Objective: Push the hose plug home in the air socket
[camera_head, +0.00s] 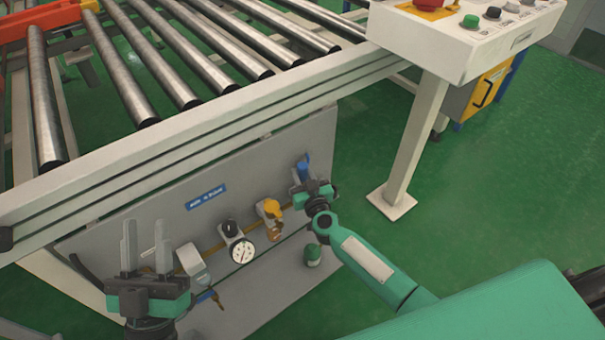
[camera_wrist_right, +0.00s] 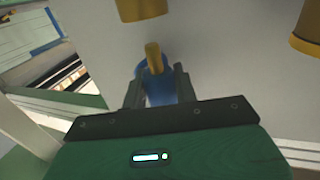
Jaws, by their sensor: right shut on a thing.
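My right gripper (camera_head: 308,184) is at the right part of the grey panel, beside a blue part (camera_head: 303,165). In the right wrist view, my right gripper (camera_wrist_right: 158,88) is shut on the blue hose plug (camera_wrist_right: 157,88), whose brass tip (camera_wrist_right: 153,58) sticks out past the fingers. A brass fitting (camera_wrist_right: 142,8), which looks like the air socket, is cut by the top edge. A gap of grey panel shows between it and the tip. The hose is not clearly visible. My left gripper (camera_head: 146,248) is open and empty, fingers upward, at the lower left.
The panel (camera_head: 300,275) carries a dial gauge (camera_head: 242,251), a yellow-knobbed valve (camera_head: 270,208) and other fittings. Another brass part (camera_wrist_right: 307,30) is at the right in the wrist view. Above is a roller conveyor (camera_head: 180,75). A control box (camera_head: 460,45) stands on a post at right.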

